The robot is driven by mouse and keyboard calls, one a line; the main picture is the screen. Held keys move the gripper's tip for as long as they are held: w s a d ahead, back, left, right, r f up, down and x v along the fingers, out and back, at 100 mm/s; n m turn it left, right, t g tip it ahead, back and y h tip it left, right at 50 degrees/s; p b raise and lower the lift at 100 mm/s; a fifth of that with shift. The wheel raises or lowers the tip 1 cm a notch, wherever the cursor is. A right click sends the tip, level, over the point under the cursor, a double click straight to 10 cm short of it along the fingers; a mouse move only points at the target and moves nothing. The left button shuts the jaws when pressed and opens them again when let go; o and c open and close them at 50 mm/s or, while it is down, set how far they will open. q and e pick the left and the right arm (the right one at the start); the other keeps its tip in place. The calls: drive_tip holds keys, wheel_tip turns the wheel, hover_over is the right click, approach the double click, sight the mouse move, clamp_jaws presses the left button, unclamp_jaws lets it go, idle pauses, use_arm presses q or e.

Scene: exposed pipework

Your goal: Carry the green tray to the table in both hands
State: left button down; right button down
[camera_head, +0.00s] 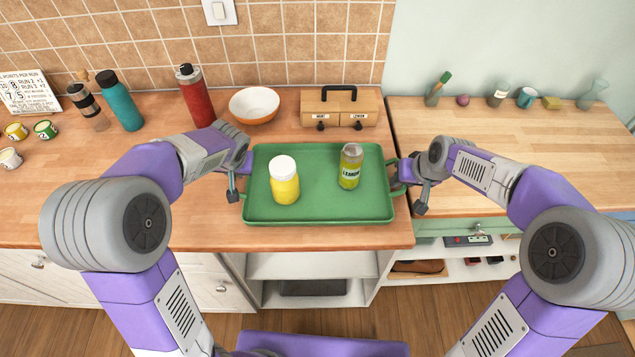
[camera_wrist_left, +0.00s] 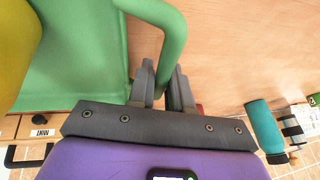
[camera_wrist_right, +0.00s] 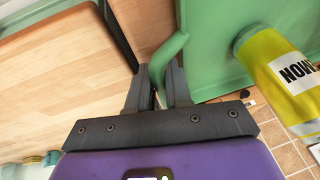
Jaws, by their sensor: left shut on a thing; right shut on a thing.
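The green tray (camera_head: 320,212) is over the wooden counter near its front edge, level in the head view; I cannot tell whether it touches the counter. A yellow jar with a white lid (camera_head: 284,182) stands upright on its left half. My left gripper (camera_head: 240,180) is shut on the tray's left handle, seen in the left wrist view (camera_wrist_left: 170,50). My right gripper (camera_head: 408,183) is shut on the right handle, seen in the right wrist view (camera_wrist_right: 170,52).
A wooden tabletop (camera_head: 500,140) adjoins the counter on the right; its front and middle are clear, with several small items along its back. Behind the tray are an orange bowl (camera_head: 254,104), a wooden box (camera_head: 340,106) and a red bottle (camera_head: 195,98). A teal bottle (camera_head: 119,101) stands left.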

use_arm(q)
drive_tip(key=shift+r, duration=0.15)
use_arm(e)
drive_tip(key=shift+r, duration=0.2)
